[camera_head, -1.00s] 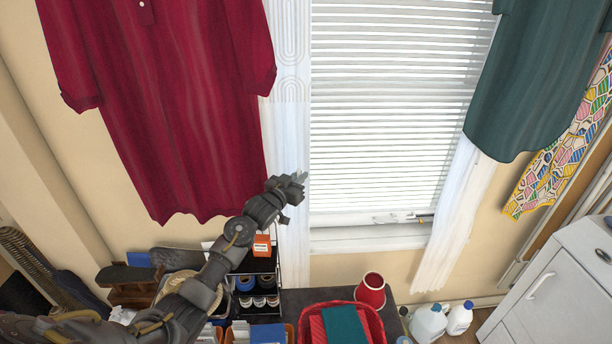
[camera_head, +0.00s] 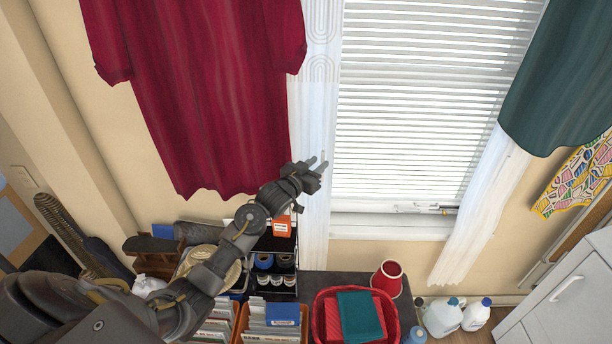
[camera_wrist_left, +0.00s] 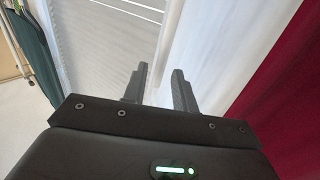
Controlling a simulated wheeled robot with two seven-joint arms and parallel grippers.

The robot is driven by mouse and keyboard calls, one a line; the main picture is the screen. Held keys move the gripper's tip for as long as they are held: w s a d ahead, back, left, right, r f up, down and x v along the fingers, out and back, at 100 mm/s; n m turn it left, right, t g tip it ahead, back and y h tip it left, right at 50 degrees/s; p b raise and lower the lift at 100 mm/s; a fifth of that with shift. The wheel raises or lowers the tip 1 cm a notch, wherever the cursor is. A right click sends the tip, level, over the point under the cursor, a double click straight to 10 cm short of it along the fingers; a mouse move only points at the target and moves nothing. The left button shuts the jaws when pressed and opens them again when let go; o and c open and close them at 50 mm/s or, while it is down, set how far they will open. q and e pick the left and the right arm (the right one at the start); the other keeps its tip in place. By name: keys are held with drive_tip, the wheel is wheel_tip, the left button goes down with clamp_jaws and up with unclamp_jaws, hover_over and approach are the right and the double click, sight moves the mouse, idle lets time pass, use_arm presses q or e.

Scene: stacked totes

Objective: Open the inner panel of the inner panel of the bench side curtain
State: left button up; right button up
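The white left curtain panel (camera_head: 316,110) hangs between the red garment and the window blind, and its edge borders the blind. It also shows in the left wrist view (camera_wrist_left: 225,45). My left gripper (camera_head: 319,163) is in front of this panel's lower half, near its window-side edge. Its two fingers (camera_wrist_left: 160,75) are apart, with nothing clearly between them; whether they touch the cloth I cannot tell. A second white panel (camera_head: 480,210) hangs at the window's right side, partly behind the dark green garment. My right gripper is in neither view.
The red garment (camera_head: 205,90) hangs left of the panel. Below stand a dark bench (camera_head: 310,284), a rack of jars, file boxes, a red basket (camera_head: 320,300) and a red lampshade (camera_head: 387,278). The window blind (camera_head: 425,100) and the dark green garment (camera_head: 565,80) are to the right.

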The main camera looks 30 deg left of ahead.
use_arm(q)
drive_tip(key=s+b, duration=0.1)
drive_tip(key=s, duration=0.6)
drive_tip(key=shift+a, duration=0.35)
drive_tip(key=shift+s+f, duration=0.1)
drive_tip(key=shift+s, duration=0.05)
